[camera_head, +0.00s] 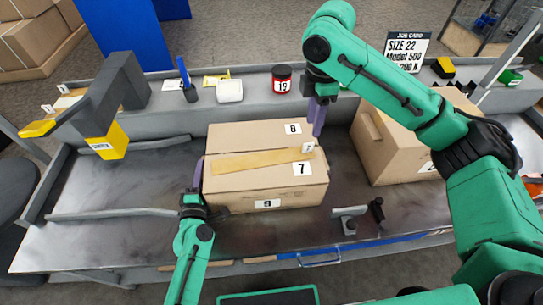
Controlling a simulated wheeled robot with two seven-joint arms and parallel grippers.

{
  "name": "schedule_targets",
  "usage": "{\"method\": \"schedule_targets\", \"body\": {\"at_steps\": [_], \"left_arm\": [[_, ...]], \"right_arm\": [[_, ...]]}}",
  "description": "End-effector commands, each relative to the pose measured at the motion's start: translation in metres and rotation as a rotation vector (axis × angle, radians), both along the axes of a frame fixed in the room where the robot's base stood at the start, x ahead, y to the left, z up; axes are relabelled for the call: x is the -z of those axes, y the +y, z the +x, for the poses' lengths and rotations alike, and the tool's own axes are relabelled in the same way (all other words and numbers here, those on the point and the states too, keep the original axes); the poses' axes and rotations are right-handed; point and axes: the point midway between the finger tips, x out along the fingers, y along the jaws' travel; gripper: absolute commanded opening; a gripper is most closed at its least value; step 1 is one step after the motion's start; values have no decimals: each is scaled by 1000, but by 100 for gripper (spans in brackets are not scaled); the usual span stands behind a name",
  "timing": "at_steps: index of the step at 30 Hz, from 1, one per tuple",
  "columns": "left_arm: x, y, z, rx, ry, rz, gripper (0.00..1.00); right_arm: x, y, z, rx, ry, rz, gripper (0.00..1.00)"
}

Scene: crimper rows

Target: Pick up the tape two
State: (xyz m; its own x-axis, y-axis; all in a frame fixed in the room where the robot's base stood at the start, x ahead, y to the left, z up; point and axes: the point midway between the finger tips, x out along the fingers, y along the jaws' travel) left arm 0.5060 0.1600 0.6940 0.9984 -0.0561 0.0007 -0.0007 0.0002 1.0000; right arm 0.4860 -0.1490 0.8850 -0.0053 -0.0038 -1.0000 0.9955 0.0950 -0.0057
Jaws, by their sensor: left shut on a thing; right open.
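A tan tape strip (250,160) lies across the top of a closed cardboard box (222,189), with a small white tag (308,147) at its right end. The tag's mark is too small to read. My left gripper (198,172) is at the box's left edge, close to the strip's left end. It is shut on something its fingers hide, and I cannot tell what. My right gripper (318,118) is open, fingers pointing down, by the box's back right corner near the tag.
A second cardboard box (385,150) stands to the right, beneath my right arm. A yellow-and-grey fixture (105,143) stands at the left. A red jar (281,80) and white block (229,91) sit on the back ledge. A small metal bracket (348,220) lies in front. The left tabletop is mostly clear.

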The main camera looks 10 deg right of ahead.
Motion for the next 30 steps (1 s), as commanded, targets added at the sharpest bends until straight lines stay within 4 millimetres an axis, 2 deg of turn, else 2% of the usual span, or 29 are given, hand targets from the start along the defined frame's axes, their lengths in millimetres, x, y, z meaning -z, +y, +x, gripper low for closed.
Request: {"method": "schedule_targets", "body": {"at_steps": [3,8,13,16,21,22,24,25,30], "left_arm": [[1,0,0,1,2,0,0],[1,-1,0,1,2,0,0],[1,-1,0,2,2,0,0],[1,-1,0,2,2,0,0],[1,-1,-1,2,3,0,0],[1,-1,-1,2,3,0,0],[1,-1,-1,2,3,0,0],[1,-1,-1,2,3,0,0],[1,-1,-1,2,3,0,0]], "right_arm": [[26,0,0,2,1,0,41],[48,0,1,2,-1,1,41],[81,0,1,1,-2,2,41],[89,1,2,1,-6,3,41],[90,1,2,1,-7,3,41],[90,1,2,1,-7,3,34],[90,1,2,1,-7,4,7],[89,1,2,1,-7,4,0],[89,1,2,1,-7,4,0]]}}
